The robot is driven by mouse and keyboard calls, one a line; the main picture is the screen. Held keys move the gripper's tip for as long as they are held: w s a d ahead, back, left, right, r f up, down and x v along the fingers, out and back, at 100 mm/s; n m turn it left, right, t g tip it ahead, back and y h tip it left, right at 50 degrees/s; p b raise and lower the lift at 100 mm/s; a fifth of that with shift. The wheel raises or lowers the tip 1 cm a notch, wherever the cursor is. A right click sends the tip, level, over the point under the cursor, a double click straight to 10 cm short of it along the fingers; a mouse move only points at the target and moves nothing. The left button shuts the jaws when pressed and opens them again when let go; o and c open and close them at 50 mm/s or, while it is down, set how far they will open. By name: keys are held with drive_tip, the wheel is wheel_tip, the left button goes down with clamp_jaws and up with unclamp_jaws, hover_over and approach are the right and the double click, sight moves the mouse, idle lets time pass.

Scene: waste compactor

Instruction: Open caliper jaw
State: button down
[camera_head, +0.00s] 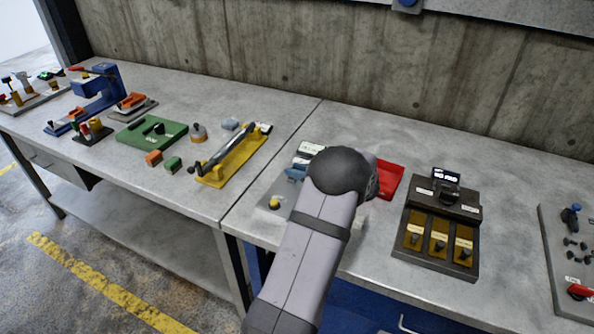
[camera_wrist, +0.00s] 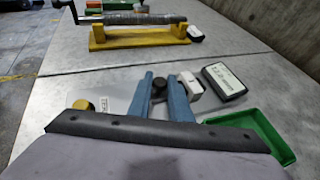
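A white-labelled dark box (camera_wrist: 224,80) and a green tray (camera_wrist: 262,132) lie right of the device in the wrist view. A red tray (camera_head: 389,179) and a dark three-slot unit (camera_head: 437,225) are right of my arm. A yellow fixture (camera_head: 231,160) stands left.

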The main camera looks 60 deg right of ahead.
drive_tip(key=shift+a+b, duration=0.4)
drive_tip(key=shift+a, duration=0.85)
drive_tip(key=c, duration=1.6)
unclamp_jaws()
drive_tip(key=shift+b+v, duration=0.7)
drive_tip(key=shift+v, duration=3)
drive_tip(key=shift+w, duration=0.1)
